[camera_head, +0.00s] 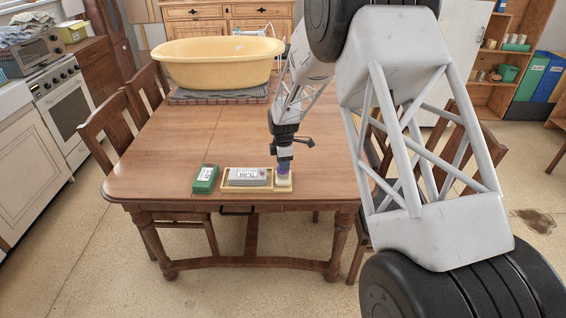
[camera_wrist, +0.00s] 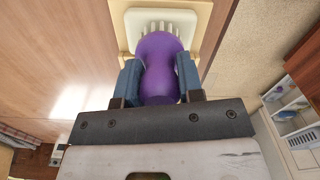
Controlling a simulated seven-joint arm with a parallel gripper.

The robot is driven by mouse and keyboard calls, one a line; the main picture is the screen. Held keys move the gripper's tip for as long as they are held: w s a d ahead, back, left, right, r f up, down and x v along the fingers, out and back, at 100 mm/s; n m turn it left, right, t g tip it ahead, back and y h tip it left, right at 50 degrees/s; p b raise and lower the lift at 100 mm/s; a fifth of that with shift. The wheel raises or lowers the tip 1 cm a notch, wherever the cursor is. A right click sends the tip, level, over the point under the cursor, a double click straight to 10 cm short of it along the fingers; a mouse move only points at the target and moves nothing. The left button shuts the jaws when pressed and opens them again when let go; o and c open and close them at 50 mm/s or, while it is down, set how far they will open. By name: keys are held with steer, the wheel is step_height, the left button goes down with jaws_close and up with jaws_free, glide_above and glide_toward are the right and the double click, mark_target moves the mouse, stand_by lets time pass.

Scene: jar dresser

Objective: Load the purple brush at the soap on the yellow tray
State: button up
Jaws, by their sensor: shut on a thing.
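My gripper (camera_wrist: 158,88) is shut on the purple brush (camera_wrist: 158,58), which has a waisted handle and pale bristles at its far end. In the head view my gripper (camera_head: 284,160) is above the right part of the yellow tray (camera_head: 231,190), near the table's front edge. The bristles are over a whitish block, the soap (camera_wrist: 192,20), at the right end of the tray; it also shows in the head view (camera_head: 284,182). The bristles look very close to the soap, and I cannot tell whether they touch. The brush mostly hides the soap's middle.
A grey labelled box (camera_head: 248,177) sits in the left part of the tray. A green labelled box (camera_head: 205,179) stands left of the tray. A large yellow tub (camera_head: 217,66) stands on a folded cloth at the table's back. The middle of the wooden table (camera_head: 190,135) is clear.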

steer(key=shift+f, duration=0.45)
stand_by(1.6)
steer(key=shift+r, duration=0.1)
steer(key=shift+r, duration=3.55)
steer(key=shift+w+d+f+m, duration=0.2)
steer(key=shift+d+m, duration=0.2)
steer(key=shift+m, duration=0.15)
steer(key=shift+w+d+f+m, duration=0.2)
steer(key=shift+d+m, duration=0.2)
steer(key=shift+m, duration=0.15)
steer(key=w+d+f+m, duration=0.2)
steer(key=d+m, duration=0.3)
steer(key=m, duration=0.1)
steer(key=w+d+f+m, duration=0.1)
steer(key=d+f+m, duration=0.1)
steer(key=d+m, duration=0.2)
steer(key=w+d+f+m, duration=0.2)
steer(key=d+m, duration=0.3)
steer(key=m, duration=0.4)
steer(key=shift+w+d+m, duration=0.3)
steer(key=shift+w+d, duration=0.05)
steer(key=shift+w+d+f+m, duration=0.1)
steer(key=shift+d+f+m, duration=0.1)
steer(key=shift+d+m, duration=0.25)
steer(key=shift+w+d+f+m, duration=0.15)
steer(key=shift+d+m, duration=0.15)
steer(key=shift+m, duration=0.25)
